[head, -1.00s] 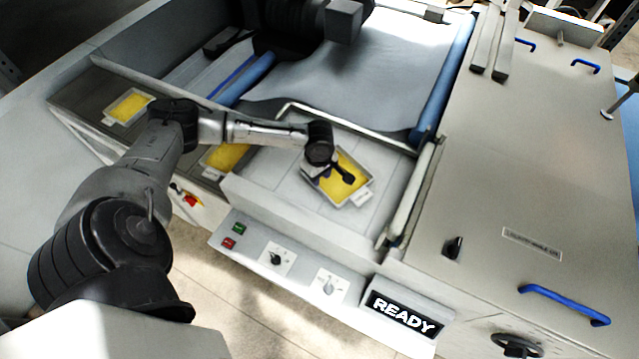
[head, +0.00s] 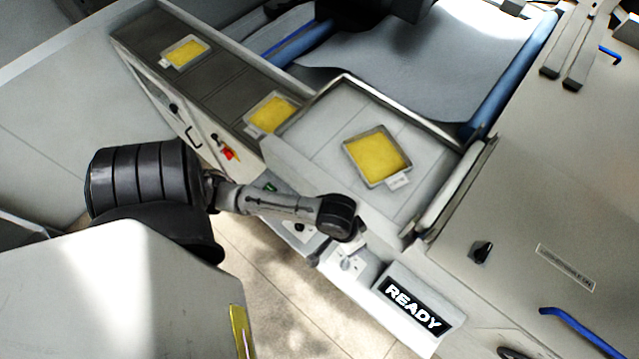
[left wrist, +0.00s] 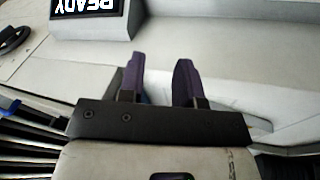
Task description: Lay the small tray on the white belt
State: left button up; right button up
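A small tray (head: 358,167) with a yellow filling and a pale tab lies flat on the white belt (head: 330,115), in the middle of its front part. Nothing holds it. My left gripper (head: 357,237) is beyond the belt's front edge, above the control panel and apart from the tray. In the left wrist view its two dark fingers (left wrist: 160,75) stand apart with nothing between them. My right gripper does not show.
Two similar yellow-filled trays, one far (head: 193,61) and one nearer (head: 257,108), lie on the dark shelf (head: 222,88) at the left. The READY display (head: 412,307) is in front of the belt. A blue roller (head: 512,75) stands behind it.

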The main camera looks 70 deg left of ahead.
pick_arm(q)
jog(key=s+r+m+y, duration=0.2)
jog(key=s+m, duration=0.2)
jog(key=s, duration=0.4)
jog(key=shift+s+a+m+t, duration=0.2)
jog(key=shift+a+m+t, duration=0.1)
jog(key=shift+a+t, duration=0.15)
jog(key=shift+r, duration=0.1)
